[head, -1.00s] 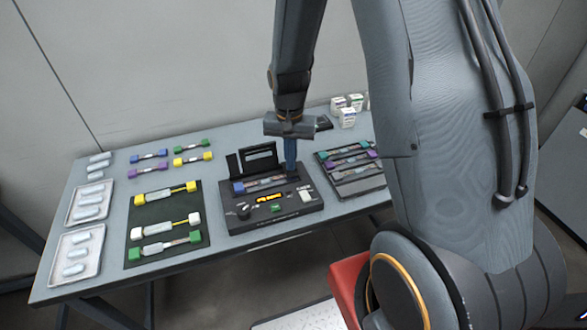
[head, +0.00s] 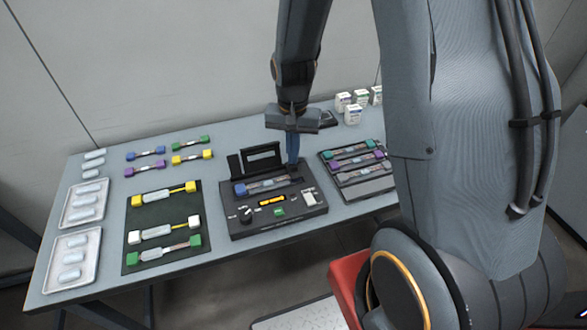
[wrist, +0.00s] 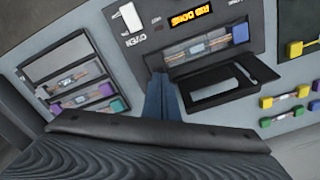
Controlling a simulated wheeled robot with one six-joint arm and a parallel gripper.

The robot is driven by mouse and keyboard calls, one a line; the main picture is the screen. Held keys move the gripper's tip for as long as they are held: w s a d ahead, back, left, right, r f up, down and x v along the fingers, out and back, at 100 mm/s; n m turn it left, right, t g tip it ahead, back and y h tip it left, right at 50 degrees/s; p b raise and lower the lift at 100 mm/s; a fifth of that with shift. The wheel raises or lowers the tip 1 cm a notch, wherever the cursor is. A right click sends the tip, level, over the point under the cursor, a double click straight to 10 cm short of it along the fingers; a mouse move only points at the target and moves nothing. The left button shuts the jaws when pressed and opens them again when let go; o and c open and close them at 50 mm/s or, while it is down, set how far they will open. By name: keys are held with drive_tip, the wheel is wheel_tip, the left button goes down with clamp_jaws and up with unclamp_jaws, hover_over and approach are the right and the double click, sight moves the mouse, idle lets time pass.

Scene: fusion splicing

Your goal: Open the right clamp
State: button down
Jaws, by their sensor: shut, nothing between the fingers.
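The black splicer (head: 293,222) stands on the table with its lid (head: 243,160) raised. A fibre piece with a blue end (head: 239,188) lies across its top; the blue end also shows in the wrist view (wrist: 240,33). My gripper (head: 292,161) points down with blue fingers shut and empty. Its tips are at the right end of the fibre channel, by the right clamp, and also show in the wrist view (wrist: 157,73). The fingers largely hide the right clamp, so I cannot tell its state or whether they touch it. The splicer display (wrist: 190,16) is lit yellow.
A rack with several fibre pieces (head: 375,188) stands close right of the splicer. A dark mat (head: 144,206) with fibre pieces lies to its left, and white trays (head: 82,222) are farther left. Small white boxes (head: 352,115) stand at the back right.

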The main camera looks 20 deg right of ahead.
wheel_tip(320, 180, up, 8)
drive_tip(key=w+p, duration=0.3)
drive_tip(key=p, duration=0.2)
idle(0.5)
drive_tip(key=shift+s, duration=0.1)
idle(0.7)
